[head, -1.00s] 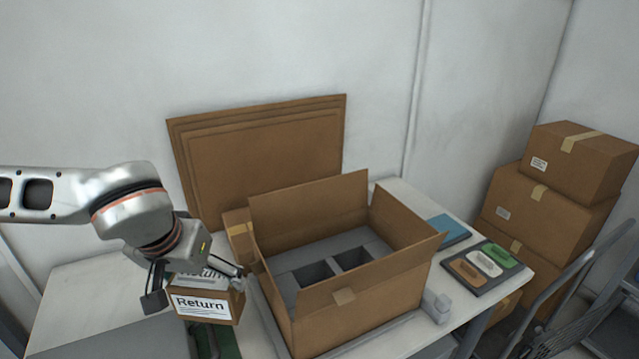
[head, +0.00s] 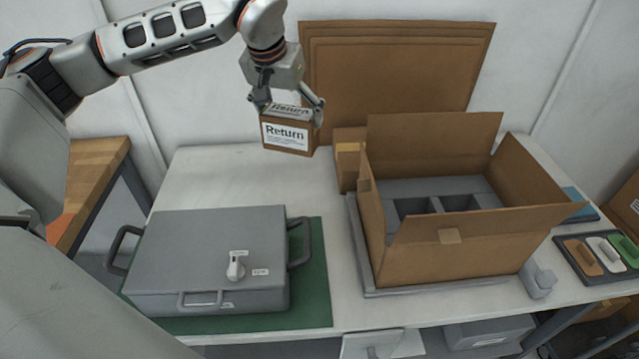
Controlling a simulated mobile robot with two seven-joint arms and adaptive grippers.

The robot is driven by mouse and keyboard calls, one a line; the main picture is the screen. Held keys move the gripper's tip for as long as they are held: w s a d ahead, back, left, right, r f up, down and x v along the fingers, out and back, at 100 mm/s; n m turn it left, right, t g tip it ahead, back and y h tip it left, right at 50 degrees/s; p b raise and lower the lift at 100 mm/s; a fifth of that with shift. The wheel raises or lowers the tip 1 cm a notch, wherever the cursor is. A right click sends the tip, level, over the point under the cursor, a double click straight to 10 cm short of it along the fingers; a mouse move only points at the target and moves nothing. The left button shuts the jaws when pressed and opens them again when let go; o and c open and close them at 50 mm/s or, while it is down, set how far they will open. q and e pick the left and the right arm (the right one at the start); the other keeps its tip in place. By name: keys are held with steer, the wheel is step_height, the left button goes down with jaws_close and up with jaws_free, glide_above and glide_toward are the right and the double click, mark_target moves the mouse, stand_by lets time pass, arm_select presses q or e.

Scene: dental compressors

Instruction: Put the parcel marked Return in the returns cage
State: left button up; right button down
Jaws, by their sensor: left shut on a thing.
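The parcel marked Return (head: 287,137) is a small brown box with a white label on its front and another on its top. My left gripper (head: 287,105) is shut on it from above and holds it in the air over the back of the white table, left of the large open carton. My right gripper is not in view. I cannot see a returns cage in this view.
A grey case (head: 210,255) with handles and a dial lies on a green mat (head: 318,280). The open carton (head: 455,245) with a grey insert stands to the right. Flat cardboard (head: 400,70) leans on the wall. The table (head: 220,175) is bare behind the case.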

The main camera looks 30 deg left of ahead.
arm_select(q)
step_height(320, 180, down, 19)
steer(key=shift+r+b, duration=0.1)
steer(key=shift+b, duration=0.65)
steer(key=o, duration=1.4)
